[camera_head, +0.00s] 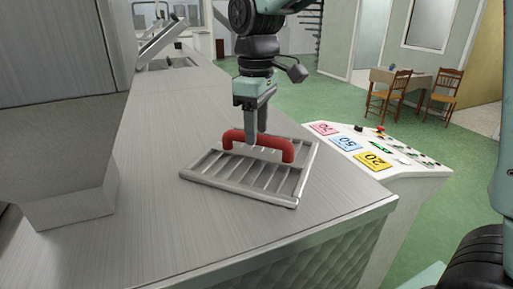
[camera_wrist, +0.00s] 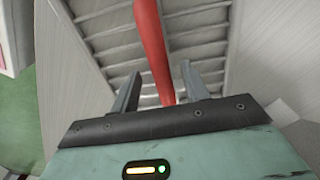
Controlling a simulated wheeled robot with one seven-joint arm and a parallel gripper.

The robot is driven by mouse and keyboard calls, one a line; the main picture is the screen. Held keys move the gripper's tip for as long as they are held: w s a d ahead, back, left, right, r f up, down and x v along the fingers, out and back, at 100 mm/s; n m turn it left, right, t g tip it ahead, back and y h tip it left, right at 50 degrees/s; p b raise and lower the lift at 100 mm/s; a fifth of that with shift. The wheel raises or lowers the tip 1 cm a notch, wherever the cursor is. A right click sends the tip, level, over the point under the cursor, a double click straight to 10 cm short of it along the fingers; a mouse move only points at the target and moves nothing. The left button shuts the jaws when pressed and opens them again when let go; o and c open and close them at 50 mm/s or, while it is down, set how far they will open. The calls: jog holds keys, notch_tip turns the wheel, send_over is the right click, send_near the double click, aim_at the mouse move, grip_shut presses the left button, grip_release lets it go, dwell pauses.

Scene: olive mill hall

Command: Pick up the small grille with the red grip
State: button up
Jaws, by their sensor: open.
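The small grille (camera_head: 215,178) is a metal frame with slats, lying flat on the grey counter near its front right edge. Its red grip (camera_head: 240,136) arches over it. My gripper (camera_head: 253,138) points down at the grip from above. In the wrist view, my gripper (camera_wrist: 163,88) is open, with one finger on each side of the red grip (camera_wrist: 152,45). I see a gap on both sides, so the fingers seem not to press on it. The slats of the grille (camera_wrist: 105,42) show below the fingers. The lower part of the grip is hidden by my gripper body.
The grey counter (camera_head: 155,145) is clear left of the grille. A large metal housing (camera_head: 70,160) stands at the left. A white panel (camera_head: 405,172) with coloured number cards, 70, 50 and 20, is right of the grille. A table and chairs (camera_head: 398,88) stand farther back.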

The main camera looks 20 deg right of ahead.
jog(key=shift+f, duration=1.1)
grip_shut()
